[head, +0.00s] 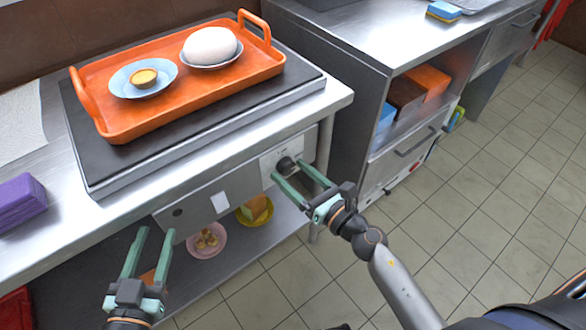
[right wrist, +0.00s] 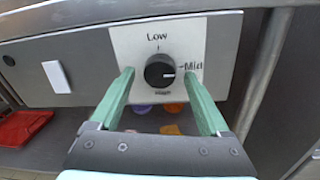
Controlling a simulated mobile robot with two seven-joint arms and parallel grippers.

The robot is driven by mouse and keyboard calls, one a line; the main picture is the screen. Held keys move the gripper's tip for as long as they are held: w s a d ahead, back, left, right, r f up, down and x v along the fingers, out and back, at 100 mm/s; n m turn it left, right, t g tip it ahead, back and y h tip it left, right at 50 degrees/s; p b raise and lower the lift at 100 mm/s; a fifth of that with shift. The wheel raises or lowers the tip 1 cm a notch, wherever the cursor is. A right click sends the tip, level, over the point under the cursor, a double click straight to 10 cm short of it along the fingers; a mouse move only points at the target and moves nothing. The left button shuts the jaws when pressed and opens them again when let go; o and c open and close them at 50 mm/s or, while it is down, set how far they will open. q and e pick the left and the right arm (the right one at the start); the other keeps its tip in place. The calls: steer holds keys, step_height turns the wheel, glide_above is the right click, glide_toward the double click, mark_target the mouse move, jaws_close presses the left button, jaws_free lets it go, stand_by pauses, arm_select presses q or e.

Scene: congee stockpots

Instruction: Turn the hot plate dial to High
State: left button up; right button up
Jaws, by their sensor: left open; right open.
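The hot plate dial (right wrist: 160,73) is a round black knob on a white panel (right wrist: 128,40). Its white mark points right, at "Mid"; "Low" is above, and the lettering below the knob is partly hidden. The dial also shows in the head view (head: 286,163) on the counter's front. My right gripper (right wrist: 158,74) is open, with one green finger on each side of the dial; whether they touch it I cannot tell. My left gripper (head: 156,232) is open and empty, low at the left in front of the counter. The hot plate (head: 210,125) is a dark slab on the counter.
An orange tray (head: 130,130) on the hot plate holds two dishes, one with a white mound. A purple block (head: 20,200) lies at the left. A pink bowl (head: 207,252) and yellow bowl (head: 262,217) sit on the lower shelf. Tiled floor (head: 480,200) at right is clear.

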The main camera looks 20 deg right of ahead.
jaws_close()
stand_by(0.6)
